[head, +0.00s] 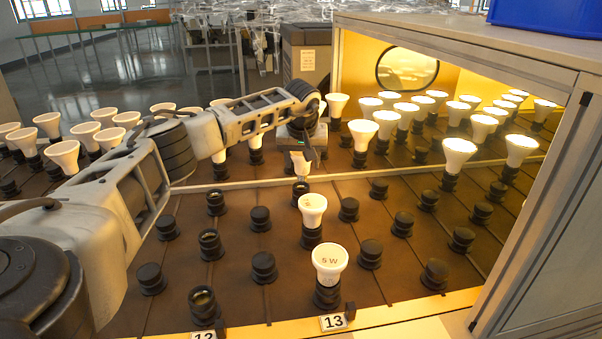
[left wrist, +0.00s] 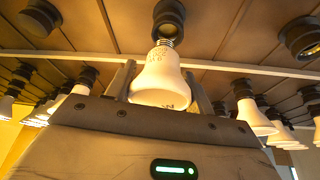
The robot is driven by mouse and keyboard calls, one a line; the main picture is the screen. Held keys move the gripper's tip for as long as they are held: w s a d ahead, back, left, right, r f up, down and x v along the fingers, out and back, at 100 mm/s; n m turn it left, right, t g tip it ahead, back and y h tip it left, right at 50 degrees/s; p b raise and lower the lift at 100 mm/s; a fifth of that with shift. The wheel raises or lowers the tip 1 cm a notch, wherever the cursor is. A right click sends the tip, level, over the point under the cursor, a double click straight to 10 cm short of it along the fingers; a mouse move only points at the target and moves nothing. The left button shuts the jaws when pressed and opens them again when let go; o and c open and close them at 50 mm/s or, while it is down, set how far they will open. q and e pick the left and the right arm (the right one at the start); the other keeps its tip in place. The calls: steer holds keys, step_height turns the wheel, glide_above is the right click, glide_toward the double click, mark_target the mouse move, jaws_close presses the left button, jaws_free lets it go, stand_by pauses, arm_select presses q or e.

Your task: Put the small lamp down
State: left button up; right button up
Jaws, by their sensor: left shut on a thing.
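My left gripper (head: 303,152) is shut on a small white lamp (head: 300,166), which hangs below it over the dark socket board (head: 330,199). In the left wrist view my left gripper (left wrist: 160,88) has a finger on each side of the lamp (left wrist: 160,76). The lamp's metal screw end is bare and points at a black socket (left wrist: 169,14). The screw end is close to this socket; I cannot tell whether they touch. My right gripper is not in view.
A lamp marked 5 W (head: 329,260) and another white lamp (head: 312,207) stand in sockets in front of the held one. Several empty black sockets (head: 261,267) surround them. Lit lamps stand inside the cabinet (head: 459,152) at right. Unlit lamps (head: 64,156) stand at left.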

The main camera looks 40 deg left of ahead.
mark_target(301, 170)
arm_select(q)
steer(key=shift+a+f, duration=0.2)
steer(key=shift+f, duration=0.15)
step_height(301, 170, down, 3)
steer(key=shift+f, duration=0.1)
steer(key=o, duration=1.1)
steer(key=shift+c, duration=0.2)
steer(key=shift+r, duration=0.2)
steer(key=p+v, duration=0.1)
steer(key=v, duration=1)
steer(key=shift+r, duration=0.4)
